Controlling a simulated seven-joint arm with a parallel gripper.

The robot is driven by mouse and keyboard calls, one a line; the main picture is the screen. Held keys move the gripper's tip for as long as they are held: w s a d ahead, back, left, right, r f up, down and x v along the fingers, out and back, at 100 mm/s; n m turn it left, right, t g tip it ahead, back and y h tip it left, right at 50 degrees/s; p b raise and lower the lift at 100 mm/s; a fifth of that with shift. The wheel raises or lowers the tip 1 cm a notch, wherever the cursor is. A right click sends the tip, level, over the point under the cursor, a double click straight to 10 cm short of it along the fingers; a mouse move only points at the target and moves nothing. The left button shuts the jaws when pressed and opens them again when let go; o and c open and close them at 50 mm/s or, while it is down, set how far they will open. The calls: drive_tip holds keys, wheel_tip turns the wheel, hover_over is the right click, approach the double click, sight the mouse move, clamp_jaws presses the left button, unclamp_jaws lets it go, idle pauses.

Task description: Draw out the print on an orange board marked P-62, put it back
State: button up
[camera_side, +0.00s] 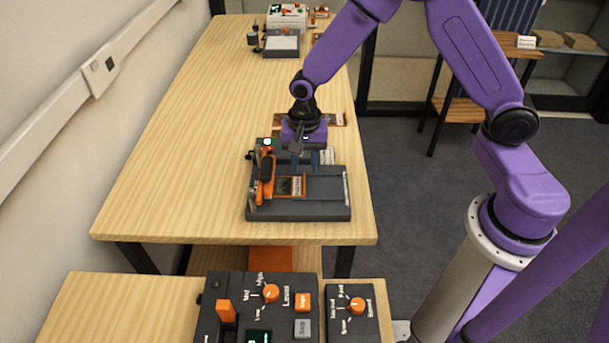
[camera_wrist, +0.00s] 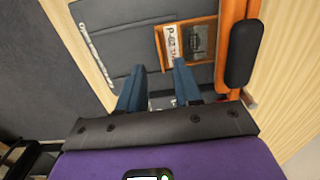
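An orange board (camera_wrist: 187,42) with a dark print (camera_wrist: 200,40) and a white label (camera_wrist: 173,45) lies on a dark grey flat device; the label starts with P, but the rest is hard to read. In the side view the board (camera_side: 291,187) lies near the middle of the device (camera_side: 310,212), beside its orange lever (camera_side: 265,180). My gripper (camera_side: 307,160) points down above the device, just behind the board. In the wrist view its blue fingers (camera_wrist: 158,85) are apart with nothing held between them, short of the board's edge. The gap in height is hard to judge.
The orange lever with a black grip (camera_wrist: 243,52) stands close beside the board. Behind my gripper lies another orange-edged item (camera_side: 337,120). Control boxes (camera_side: 258,300) stand in front. A grey device (camera_side: 282,43) stands at the far end. The table's left half is clear.

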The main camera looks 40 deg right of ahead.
sight(304, 180)
drive_tip(key=shift+f, duration=2.5)
clamp_jaws()
